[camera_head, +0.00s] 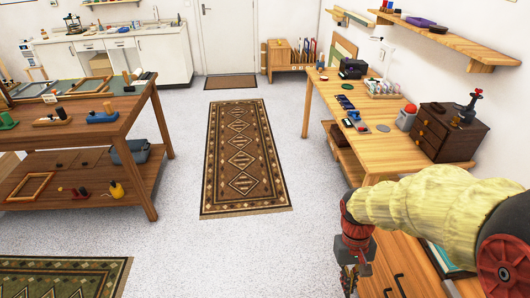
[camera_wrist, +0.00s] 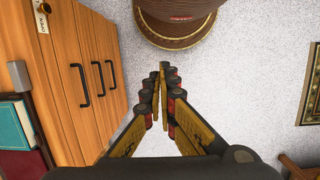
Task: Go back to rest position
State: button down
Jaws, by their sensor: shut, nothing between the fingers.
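My gripper (camera_wrist: 163,68) is shut and empty in the wrist view, its two fingers meeting at the tips. It points down over the speckled pale floor, with a wooden drawer cabinet (camera_wrist: 88,60) to its left. In the head view my gripper (camera_head: 349,280) is low at the right of centre, partly cut off by the bottom edge. My arm, in a yellow sleeve, reaches in from the right edge above the cabinet.
The wooden cabinet (camera_head: 400,268) with dark handles is close beside my gripper. A workbench (camera_head: 345,108) with tools runs along the right wall. A brown table (camera_head: 100,135) stands at left. Open floor and a long patterned rug (camera_head: 243,160) lie between. Books (camera_wrist: 18,125) are at the wrist view's left edge.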

jog(key=s+a+r+t, duration=0.2)
jog(key=r+t, duration=0.2)
jog(key=r, duration=0.6)
jog(key=s+a+r+t, duration=0.2)
jog(key=r+t, duration=0.2)
jog(key=r, duration=0.6)
jog(key=shift+a+r+y+p, duration=0.15)
jog(key=shift+r+y+p, duration=0.15)
jog(key=shift+r+y, duration=0.1)
